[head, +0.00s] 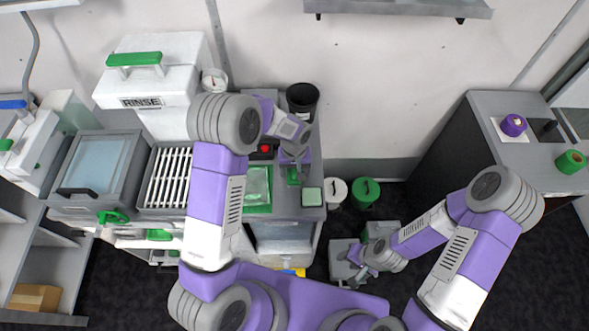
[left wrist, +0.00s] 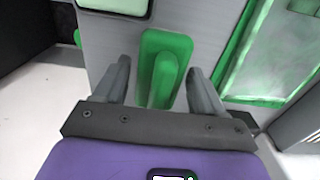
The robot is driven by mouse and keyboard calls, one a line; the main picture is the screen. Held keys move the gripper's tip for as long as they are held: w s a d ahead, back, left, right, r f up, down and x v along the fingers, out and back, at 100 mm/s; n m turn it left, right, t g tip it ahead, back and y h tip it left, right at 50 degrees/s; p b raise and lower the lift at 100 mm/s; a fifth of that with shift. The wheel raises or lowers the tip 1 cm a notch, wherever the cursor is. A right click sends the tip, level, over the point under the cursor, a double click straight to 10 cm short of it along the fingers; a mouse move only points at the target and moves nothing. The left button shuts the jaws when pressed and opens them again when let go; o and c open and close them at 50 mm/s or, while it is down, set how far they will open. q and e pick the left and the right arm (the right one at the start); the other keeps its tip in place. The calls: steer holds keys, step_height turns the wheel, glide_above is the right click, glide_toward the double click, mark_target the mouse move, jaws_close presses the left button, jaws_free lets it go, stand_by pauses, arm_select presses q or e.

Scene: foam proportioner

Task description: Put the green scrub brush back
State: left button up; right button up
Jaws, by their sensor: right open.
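The green scrub brush (head: 293,177), a green block with a raised handle, lies on the grey counter near its right end. In the left wrist view the brush (left wrist: 166,60) shows upright in the picture between the two fingers. My left gripper (head: 294,162) is over it, fingers spread with a gap on both sides of the raised handle (left wrist: 165,82). Whether the fingertips reach down to the block's level, I cannot tell. My right gripper (head: 357,270) is open, low at the right, over a grey box on the floor.
White (head: 336,191) and green (head: 365,192) buckets stand on the floor. A grey box (head: 343,247) is under my right gripper.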

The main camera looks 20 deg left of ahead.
arm_select(q)
steer(key=shift+o, duration=0.3)
steer(key=shift+r, duration=0.1)
steer(key=shift+r, duration=0.2)
step_height(320, 180, up, 12)
steer(key=shift+f+p, duration=0.1)
steer(key=shift+p, duration=0.55)
